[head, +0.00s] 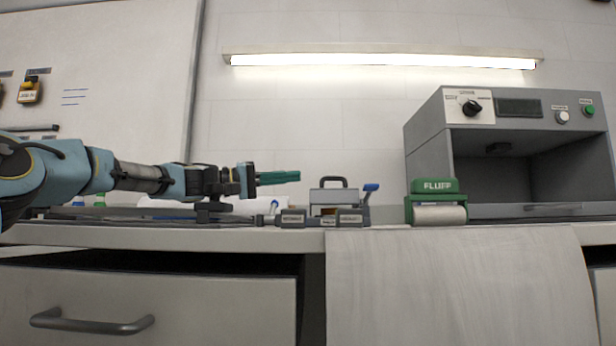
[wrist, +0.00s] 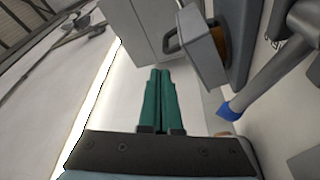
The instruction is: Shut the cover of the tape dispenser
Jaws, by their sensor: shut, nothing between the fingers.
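What looks like the tape dispenser (head: 352,219) stands on the bench in the middle of the head view, low and grey with labels on its front. A grey cover with a dark handle (head: 330,196) is at its top, and an orange-brown patch shows beneath it. The cover also shows in the wrist view (wrist: 190,58), upper right of the fingers. I cannot tell how far it is open. A blue-tipped lever (head: 370,189) rises at its right. My gripper (head: 298,176), with green fingers, is shut and empty, left of the cover and apart from it; the fingers (wrist: 160,72) touch nothing.
A green FLUFF roll holder (head: 436,188) and a grey press with knobs (head: 424,135) stand to the right. A drawer (head: 200,300) below the bench at left is partly open. A pale sheet (head: 450,280) hangs over the front edge. Space above the dispenser is clear.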

